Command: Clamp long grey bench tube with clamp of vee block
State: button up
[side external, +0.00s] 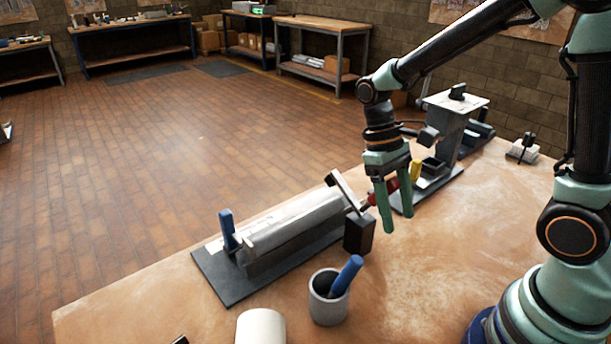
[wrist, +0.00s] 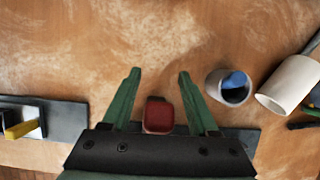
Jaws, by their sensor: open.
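The long grey bench tube (side external: 295,222) lies along the vee block (side external: 262,266) on a dark base plate (side external: 222,281). The clamp (side external: 359,232) stands at the tube's right end as a dark post. Its metal bar (side external: 344,192) is tilted, with its upper end raised clear above the tube. The clamp's red handle (side external: 371,201) points right toward my gripper (side external: 399,221). My gripper is open and points down. In the wrist view the red handle (wrist: 158,115) shows between the open fingers (wrist: 159,72); I cannot tell whether they touch it. The tube is hidden there.
A fixture with a post (side external: 447,125) and yellow handle (side external: 416,171) stands behind my gripper. The bench's right middle (side external: 470,240) is clear.

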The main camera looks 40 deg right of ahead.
aim_at(394, 176)
jog(key=v, duration=1)
jog(key=shift+w+d+r, duration=0.1)
jog(key=shift+w+r, duration=0.1)
jog(key=shift+r, duration=0.1)
jog(key=shift+s+d+r+t, duration=0.1)
jog(key=shift+s+r+t, duration=0.15)
jog(key=shift+t, duration=0.35)
jog(key=shift+s+d+r+t, duration=0.15)
jog(key=shift+s+t, duration=0.2)
jog(key=shift+t, duration=0.25)
jog(key=shift+s+r+t, duration=0.15)
jog(key=shift+s+t, duration=0.1)
jog(key=shift+t, duration=0.5)
jog(key=shift+s+r+t, duration=0.15)
jog(key=shift+s+t, duration=0.1)
jog(key=shift+t, duration=0.5)
jog(key=shift+s+d+t, duration=0.1)
jog(key=shift+s+t, duration=0.2)
jog(key=shift+t, duration=0.75)
jog(key=shift+s+d+t, duration=0.15)
jog(key=shift+s+t, duration=0.1)
jog(key=shift+t, duration=0.8)
